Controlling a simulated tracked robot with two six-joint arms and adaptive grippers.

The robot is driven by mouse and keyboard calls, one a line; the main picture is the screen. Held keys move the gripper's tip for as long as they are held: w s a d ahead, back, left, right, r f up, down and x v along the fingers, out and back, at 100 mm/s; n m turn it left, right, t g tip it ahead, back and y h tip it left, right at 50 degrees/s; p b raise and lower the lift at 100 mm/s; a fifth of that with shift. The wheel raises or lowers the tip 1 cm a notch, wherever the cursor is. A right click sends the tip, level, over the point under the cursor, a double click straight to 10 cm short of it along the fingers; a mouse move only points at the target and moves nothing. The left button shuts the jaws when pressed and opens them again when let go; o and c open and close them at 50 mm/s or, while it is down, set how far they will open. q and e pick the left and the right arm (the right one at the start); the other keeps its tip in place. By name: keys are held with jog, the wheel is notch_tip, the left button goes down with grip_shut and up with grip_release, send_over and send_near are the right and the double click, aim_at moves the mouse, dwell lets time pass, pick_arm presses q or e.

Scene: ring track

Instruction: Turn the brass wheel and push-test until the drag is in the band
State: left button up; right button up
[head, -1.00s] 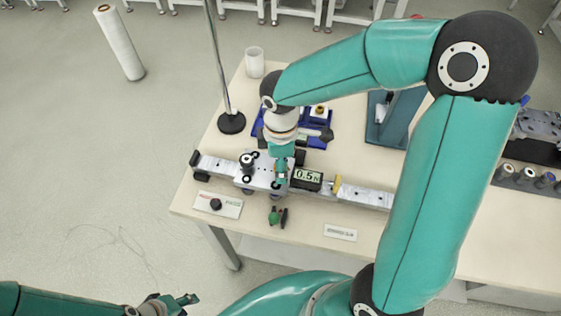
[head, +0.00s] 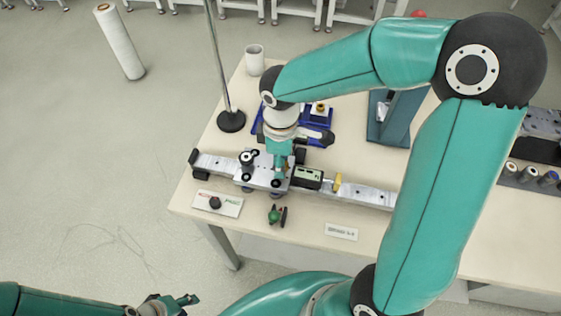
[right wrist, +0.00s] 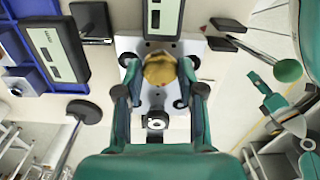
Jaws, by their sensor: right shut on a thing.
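The brass wheel (right wrist: 160,68) shows in the right wrist view, on a pale metal carriage (right wrist: 185,47). My right gripper (right wrist: 160,84) is shut on the wheel, a finger on each side. In the head view my right gripper (head: 278,176) points down at the carriage (head: 257,181) on the long metal rail (head: 215,165) and hides the wheel. The gauge (head: 307,178) sits right of the carriage; I cannot read a number on its screen. My left gripper (head: 183,302) is off the table at the bottom left, too small to judge its fingers.
A blue tray (head: 325,139) lies behind the rail. A post on a black base (head: 231,122) and a white cup (head: 254,58) stand at the back left. A card with a black knob (head: 217,203), a green-and-black piece (head: 276,215) and a label (head: 341,231) lie in front.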

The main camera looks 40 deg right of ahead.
jog(key=shift+m+b, duration=1)
jog(key=shift+m, duration=1.1)
jog(key=o, duration=1.1)
jog(key=shift+o, duration=0.2)
notch_tip(320, 180, up, 12)
